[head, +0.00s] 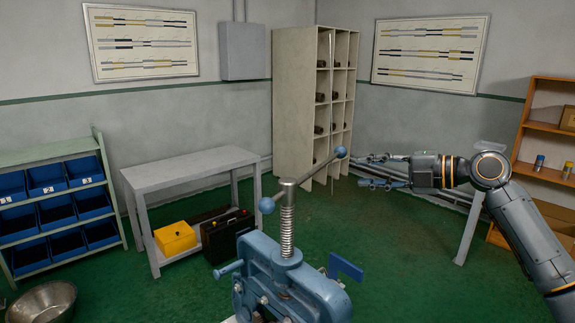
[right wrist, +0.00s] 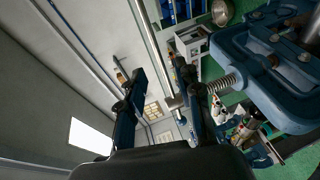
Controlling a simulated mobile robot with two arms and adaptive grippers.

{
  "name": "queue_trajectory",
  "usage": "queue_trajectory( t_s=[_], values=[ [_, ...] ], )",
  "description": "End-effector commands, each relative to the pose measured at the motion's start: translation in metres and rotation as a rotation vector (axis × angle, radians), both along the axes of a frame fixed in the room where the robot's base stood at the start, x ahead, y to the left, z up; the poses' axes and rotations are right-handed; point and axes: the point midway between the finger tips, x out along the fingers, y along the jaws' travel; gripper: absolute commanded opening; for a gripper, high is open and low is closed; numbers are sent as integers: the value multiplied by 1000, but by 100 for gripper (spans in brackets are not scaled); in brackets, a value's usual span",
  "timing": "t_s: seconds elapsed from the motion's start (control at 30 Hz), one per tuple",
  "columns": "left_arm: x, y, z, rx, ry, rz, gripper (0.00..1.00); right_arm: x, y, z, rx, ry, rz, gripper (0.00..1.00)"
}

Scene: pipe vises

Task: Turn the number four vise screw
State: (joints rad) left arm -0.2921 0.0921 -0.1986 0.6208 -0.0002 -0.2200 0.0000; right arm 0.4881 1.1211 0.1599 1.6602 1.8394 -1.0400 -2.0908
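A blue vise (head: 290,280) stands at the bottom middle of the head view, with its threaded screw (head: 287,230) upright. A grey handle bar (head: 312,170) crosses the screw's top, with a blue ball at each end. No number shows on the vise. My right gripper (head: 364,170) is open, its fingers pointing left, near the bar's far right ball (head: 340,152). In the right wrist view the bar (right wrist: 158,55) appears between the open fingers (right wrist: 160,85); I cannot tell whether they touch it. The screw (right wrist: 222,84) shows there too. My left gripper is not in view.
A grey bench (head: 190,165) stands at left, with a yellow box (head: 175,238) and a black case (head: 228,235) low by it. A blue-bin rack (head: 50,205) and metal bowl (head: 42,302) are further left. A tall pigeonhole shelf (head: 295,95) stands behind. Green floor is open around.

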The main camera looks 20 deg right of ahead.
Motion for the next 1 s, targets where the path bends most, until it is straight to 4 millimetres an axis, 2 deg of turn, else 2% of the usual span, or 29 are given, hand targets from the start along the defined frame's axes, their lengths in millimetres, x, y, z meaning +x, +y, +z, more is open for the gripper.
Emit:
queue_trajectory(
  t_s=[0.1, 0.2, 0.27, 0.4, 0.5, 0.57, 0.67, 0.8, 0.9, 1.0],
  values=[
    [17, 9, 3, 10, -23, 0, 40, -3, 4, 8, -18, -18, 16, 34],
    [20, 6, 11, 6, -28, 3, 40, 4, 9, 10, -16, -20, 18, 34],
    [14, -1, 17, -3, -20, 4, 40, 11, 14, 9, -15, -18, 18, 34],
    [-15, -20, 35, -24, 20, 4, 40, 33, 30, 6, -11, -18, 16, 34],
    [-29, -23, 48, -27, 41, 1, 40, 51, 43, 1, -11, -18, 17, 34],
    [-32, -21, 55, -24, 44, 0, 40, 61, 50, -2, -11, -18, 16, 34],
    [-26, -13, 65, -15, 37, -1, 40, 77, 61, -7, -10, -19, 15, 34],
    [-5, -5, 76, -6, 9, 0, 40, 93, 73, -13, -12, -19, 15, 34],
    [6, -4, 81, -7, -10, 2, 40, 101, 78, -18, -12, -16, 14, 34],
    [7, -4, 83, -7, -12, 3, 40, 104, 81, -20, -15, -18, 14, 34]
  ],
)
